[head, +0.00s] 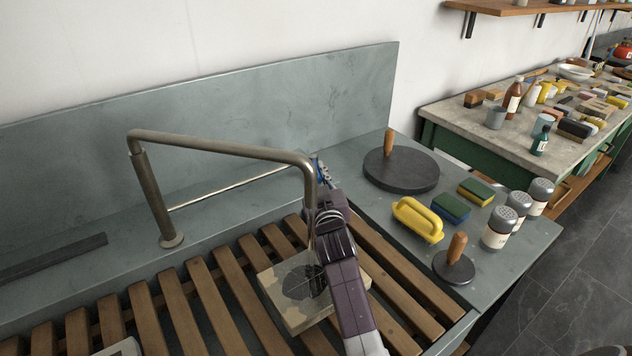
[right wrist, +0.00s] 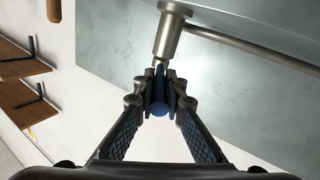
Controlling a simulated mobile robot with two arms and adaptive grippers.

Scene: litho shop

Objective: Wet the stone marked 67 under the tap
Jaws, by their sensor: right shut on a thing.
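A pale, square stone (head: 284,309) lies on the wooden slats, below the spout of the bent metal tap (head: 222,147). Dark, wet-looking patches show on its top; my right arm covers part of it, and I cannot read a number. My right gripper (head: 322,178) is behind the spout's end, partly hidden. In the right wrist view, my right gripper (right wrist: 160,92) is shut on the blue tap handle (right wrist: 160,104), close to the metal fitting (right wrist: 171,34). A thin pale line below the spout may be water; I cannot be sure. My left gripper is out of view.
On the grey ledge at right are a dark disc with a wooden handle (head: 401,172), a yellow handled tool (head: 418,219), sponges (head: 451,207), shakers (head: 499,228) and a smaller handled disc (head: 453,267). A crowded bench (head: 470,132) stands beyond. The left slats are mostly bare.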

